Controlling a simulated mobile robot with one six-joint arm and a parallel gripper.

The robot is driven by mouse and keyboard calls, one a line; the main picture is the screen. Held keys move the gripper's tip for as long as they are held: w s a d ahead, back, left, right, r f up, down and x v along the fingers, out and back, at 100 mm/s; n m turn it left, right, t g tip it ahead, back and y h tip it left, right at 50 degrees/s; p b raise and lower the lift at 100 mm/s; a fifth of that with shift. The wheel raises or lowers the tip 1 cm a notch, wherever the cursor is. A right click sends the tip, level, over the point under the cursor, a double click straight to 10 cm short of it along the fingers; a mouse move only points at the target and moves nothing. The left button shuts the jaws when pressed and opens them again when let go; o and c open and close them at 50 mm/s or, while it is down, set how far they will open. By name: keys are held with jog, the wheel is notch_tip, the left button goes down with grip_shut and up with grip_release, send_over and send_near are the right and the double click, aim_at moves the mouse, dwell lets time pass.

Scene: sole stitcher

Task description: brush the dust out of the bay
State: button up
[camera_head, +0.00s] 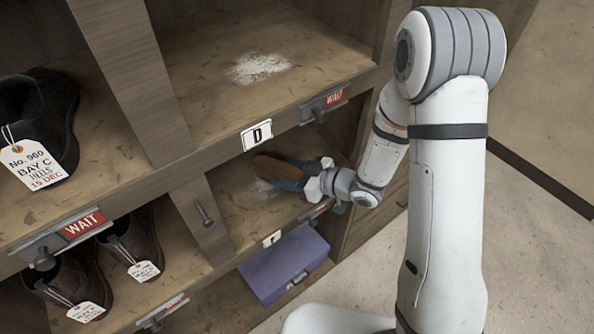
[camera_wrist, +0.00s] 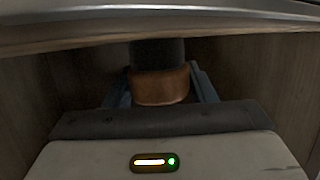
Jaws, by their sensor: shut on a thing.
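My gripper (camera_head: 290,179) reaches into the lower bay, below the shelf labelled D. It is shut on a brush (camera_head: 275,167) with a brown wooden body. In the wrist view the gripper (camera_wrist: 162,92) has a finger on each side of the brush's brown block (camera_wrist: 160,86), with a dark part beyond it. A pale patch of dust (camera_head: 264,187) shows on this bay's floor beside the brush, partly hidden. Another white dust patch (camera_head: 259,67) lies on the shelf of bay D above. Whether the bristles touch the floor cannot be told.
The shelf of bay D (camera_head: 215,105) hangs close over my gripper. A divider with a peg (camera_head: 204,214) stands to the left. A purple box (camera_head: 284,263) sits below. Tagged shoes (camera_head: 38,112) fill bays at left. Open floor (camera_head: 540,240) lies at right.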

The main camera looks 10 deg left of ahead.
aim_at(263, 200)
jog(key=shift+s+a+f+b, duration=0.1)
jog(key=shift+s+a+b, duration=0.1)
jog(key=shift+s+a, duration=0.3)
jog(key=shift+s+a+f+b, duration=0.15)
jog(key=shift+s+a, duration=0.15)
jog(key=shift+s, duration=0.35)
jog(key=shift+s+a+r+b, duration=0.15)
jog(key=shift+s+a+b, duration=0.25)
jog(key=shift+s+a, duration=0.6)
jog(key=shift+s+a+r+b, duration=0.15)
jog(key=shift+s+a+b, duration=0.2)
jog(key=shift+s+a, duration=0.65)
jog(key=shift+s+d, duration=0.1)
jog(key=shift+r, duration=0.15)
jog(key=shift+r+p, duration=2.1)
jog(key=shift+r, duration=0.8)
notch_tip(263, 200, up, 3)
jog(key=shift+p, duration=1)
